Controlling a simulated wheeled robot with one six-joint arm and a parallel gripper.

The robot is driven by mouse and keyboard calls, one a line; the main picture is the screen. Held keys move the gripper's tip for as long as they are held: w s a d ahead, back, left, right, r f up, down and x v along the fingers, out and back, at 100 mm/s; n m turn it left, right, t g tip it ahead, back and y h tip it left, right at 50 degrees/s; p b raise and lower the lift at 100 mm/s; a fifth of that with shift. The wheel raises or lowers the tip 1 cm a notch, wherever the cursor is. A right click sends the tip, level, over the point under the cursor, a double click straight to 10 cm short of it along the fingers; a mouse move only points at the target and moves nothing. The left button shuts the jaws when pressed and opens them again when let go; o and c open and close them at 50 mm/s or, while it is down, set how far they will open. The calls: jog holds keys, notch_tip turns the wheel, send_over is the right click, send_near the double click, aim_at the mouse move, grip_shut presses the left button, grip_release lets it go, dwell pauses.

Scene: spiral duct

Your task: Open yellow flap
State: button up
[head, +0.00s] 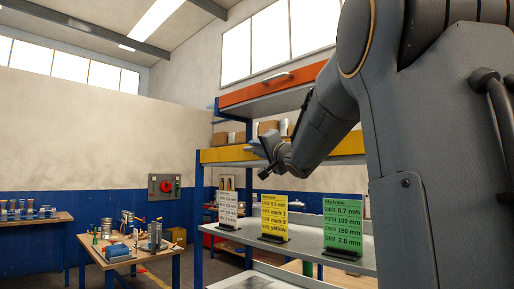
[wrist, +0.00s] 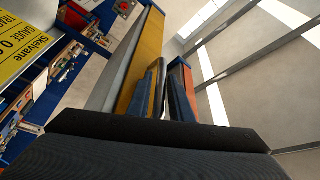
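The yellow flap (head: 222,155) is the long front of the middle shelf level in the head view, closed and upright as far as I can see. My arm covers part of it. My gripper (head: 262,147) is at the flap's front, where the handle is hidden in the head view. In the wrist view the yellow flap (wrist: 145,62) runs away from the camera. A grey bar handle (wrist: 161,82) stands close by my gripper's blue fingers (wrist: 160,95). The fingers look apart, with the handle near or between them; contact is unclear.
An orange flap (head: 262,90) with a bar handle is above the yellow one. Below, white, yellow (head: 274,217) and green (head: 343,224) cards stand on a grey shelf. A workbench (head: 128,256) with small items stands at the left. The floor between is partly clear.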

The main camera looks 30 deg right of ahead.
grip_shut()
jog(key=shift+a+f, duration=0.1)
jog(key=shift+f, duration=0.05)
notch_tip(320, 180, down, 7)
jog(key=n+g+y+b, duration=0.1)
jog(key=n+y+b, duration=0.9)
jog(key=n, duration=1.2)
jog(key=shift+s+a+y+b, duration=0.15)
jog(key=shift+a+y+b, duration=0.25)
jog(key=shift+b, duration=0.45)
jog(key=shift+n, duration=0.4)
